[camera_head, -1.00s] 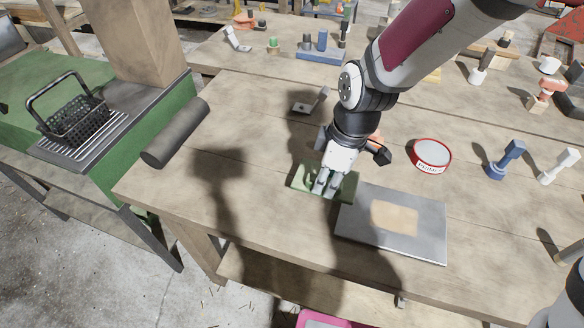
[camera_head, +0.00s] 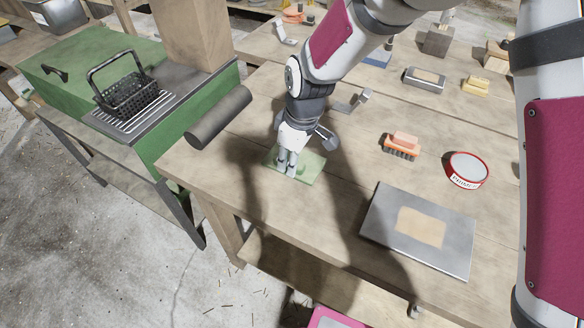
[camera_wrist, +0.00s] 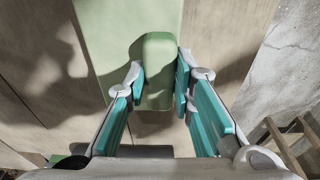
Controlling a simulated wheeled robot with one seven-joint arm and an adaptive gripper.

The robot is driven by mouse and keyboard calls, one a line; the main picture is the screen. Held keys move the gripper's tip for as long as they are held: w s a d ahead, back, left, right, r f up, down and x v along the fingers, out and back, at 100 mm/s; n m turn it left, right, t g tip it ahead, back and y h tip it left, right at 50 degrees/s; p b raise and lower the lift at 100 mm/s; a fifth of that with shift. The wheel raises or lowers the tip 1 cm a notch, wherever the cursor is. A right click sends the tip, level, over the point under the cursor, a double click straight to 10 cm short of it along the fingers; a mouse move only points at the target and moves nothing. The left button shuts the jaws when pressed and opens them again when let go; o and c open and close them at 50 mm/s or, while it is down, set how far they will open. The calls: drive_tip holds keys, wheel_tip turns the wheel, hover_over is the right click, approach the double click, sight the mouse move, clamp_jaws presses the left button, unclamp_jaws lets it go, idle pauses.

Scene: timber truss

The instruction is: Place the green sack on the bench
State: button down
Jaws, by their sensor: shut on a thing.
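A flat pale green piece (camera_head: 310,168) with a raised green grip (camera_wrist: 157,62) shows in both views; nothing here clearly looks like a soft sack. My gripper (camera_head: 287,170) points down and is shut on this raised green part, with one finger on each side in the wrist view. The flat part spreads beneath the fingers over the wooden bench (camera_head: 270,215), near its left front edge. I cannot tell whether it touches the wood or hangs just above it. My fingers hide part of it in the head view.
A grey metal plate (camera_head: 457,247) with a tan patch lies to the right. A dark roller (camera_head: 218,117) is at the bench's left edge. Bare wood lies around the green piece.

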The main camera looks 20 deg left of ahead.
drive_tip(key=shift+d+f, duration=0.15)
drive_tip(key=shift+f, duration=1.55)
drive_tip(key=shift+f, duration=0.15)
drive_tip(key=c, duration=1.4)
unclamp_jaws()
drive_tip(key=shift+o, duration=0.2)
drive_tip(key=r, duration=0.4)
drive_tip(key=d+r, duration=0.1)
drive_tip(key=r, duration=0.7)
drive_tip(key=shift+s+d+r, duration=0.1)
drive_tip(key=shift+d+r, duration=0.05)
drive_tip(key=shift+d, duration=0.25)
drive_tip(key=shift+d, duration=0.1)
